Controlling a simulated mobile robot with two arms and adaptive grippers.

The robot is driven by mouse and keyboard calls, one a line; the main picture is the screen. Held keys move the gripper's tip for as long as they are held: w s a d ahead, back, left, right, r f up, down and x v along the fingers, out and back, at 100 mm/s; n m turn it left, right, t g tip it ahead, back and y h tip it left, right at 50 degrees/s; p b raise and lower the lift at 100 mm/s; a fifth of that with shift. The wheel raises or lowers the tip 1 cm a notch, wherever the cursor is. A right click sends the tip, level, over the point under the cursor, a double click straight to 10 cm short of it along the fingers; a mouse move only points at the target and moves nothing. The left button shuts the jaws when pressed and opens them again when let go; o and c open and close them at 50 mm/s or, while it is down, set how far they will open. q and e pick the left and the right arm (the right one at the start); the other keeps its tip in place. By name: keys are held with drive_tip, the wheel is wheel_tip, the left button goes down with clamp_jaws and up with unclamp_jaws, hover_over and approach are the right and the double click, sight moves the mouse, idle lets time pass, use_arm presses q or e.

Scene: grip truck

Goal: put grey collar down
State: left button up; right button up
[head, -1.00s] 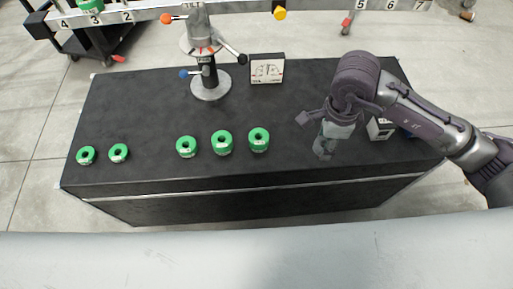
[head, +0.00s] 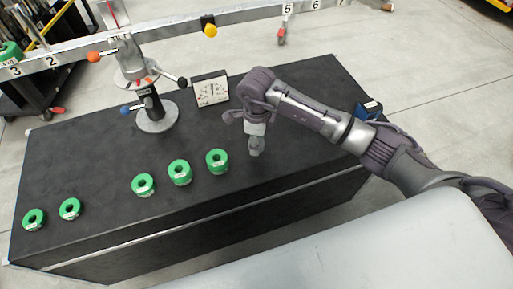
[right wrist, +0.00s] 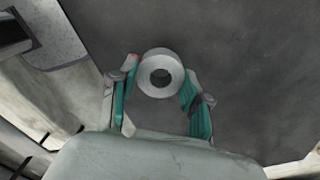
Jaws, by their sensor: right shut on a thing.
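The grey collar (right wrist: 160,57) is a thick ring, seen with its hole facing the camera in the right wrist view. My right gripper (head: 256,150) is shut on it, with one finger on each side. In the head view the gripper points down over the black table (head: 300,105), right of the green collars. The collar is hard to make out there against the grey fingers. I cannot tell whether it touches the tabletop. My left gripper is not in view.
Several green collars stand in a row along the front, the nearest green collar (head: 217,161) just left of my gripper. A stand (head: 156,115) with a beam and a dial box (head: 210,91) are at the back. A blue box (head: 369,110) lies right, partly behind my arm.

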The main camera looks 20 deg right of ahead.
drive_tip(key=shift+f, duration=2)
drive_tip(key=shift+f, duration=0.15)
drive_tip(key=o, duration=1)
drive_tip(key=shift+c, duration=0.2)
wheel_tip(320, 180, up, 12)
drive_tip(key=shift+r, duration=0.2)
